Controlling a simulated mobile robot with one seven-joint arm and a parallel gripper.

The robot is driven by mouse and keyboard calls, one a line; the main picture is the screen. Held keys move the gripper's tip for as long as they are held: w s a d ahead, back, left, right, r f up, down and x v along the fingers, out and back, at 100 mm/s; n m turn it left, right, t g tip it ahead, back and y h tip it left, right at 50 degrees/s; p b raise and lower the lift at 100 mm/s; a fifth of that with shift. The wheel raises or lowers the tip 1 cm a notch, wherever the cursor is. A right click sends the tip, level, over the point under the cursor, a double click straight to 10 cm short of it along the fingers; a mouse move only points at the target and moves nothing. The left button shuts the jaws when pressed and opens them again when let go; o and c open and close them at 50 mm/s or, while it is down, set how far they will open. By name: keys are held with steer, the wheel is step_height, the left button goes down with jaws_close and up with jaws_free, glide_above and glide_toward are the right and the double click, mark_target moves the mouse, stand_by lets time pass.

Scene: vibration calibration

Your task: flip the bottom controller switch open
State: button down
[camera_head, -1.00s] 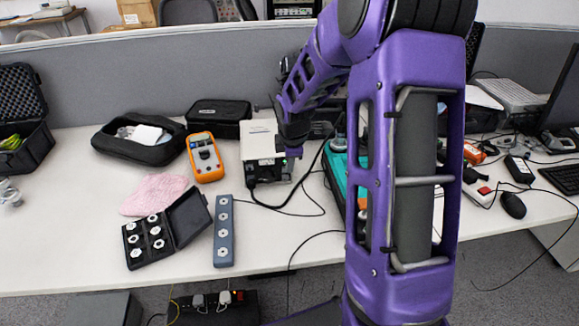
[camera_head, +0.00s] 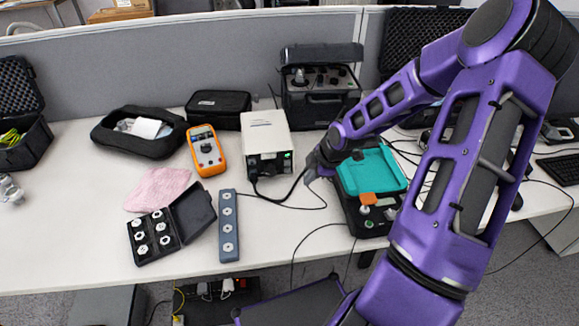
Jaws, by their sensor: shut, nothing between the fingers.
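A white box-shaped unit, which looks like the controller (camera_head: 265,133), stands on the table with its front panel towards me. A green light (camera_head: 287,156) glows at the right of that panel, and a black cable plugs in at the lower left. The bottom switch is too small to make out, so I cannot tell its position. My gripper (camera_head: 314,168) is just right of the panel, low over the table. It is shut and empty. Its fingertips are small and dark here, and I cannot tell whether they touch the unit.
A black instrument case (camera_head: 318,108) stands behind. An orange multimeter (camera_head: 206,150) is left of the controller. A cable (camera_head: 300,207) loops across the clear table in front.

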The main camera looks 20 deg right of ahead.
mark_target(287, 170)
steer(key=shift+w+d+r+t+y+p, duration=0.1)
steer(key=shift+r+t+y+p, duration=0.15)
steer(key=shift+r+t, duration=0.25)
steer(key=shift+w+d+r+t+y+p, duration=0.1)
steer(key=shift+r+t+y+p, duration=0.2)
steer(key=shift+r, duration=0.35)
steer(key=b+x, duration=0.3)
steer(key=x, duration=0.7)
steer(key=shift+f, duration=0.2)
steer(key=shift+w+d, duration=0.25)
steer(key=shift+w, duration=0.95)
steer(key=shift+w+d+f, duration=0.1)
steer(key=shift+w+d, duration=0.05)
steer(key=shift+w, duration=0.55)
steer(key=shift+w, duration=0.2)
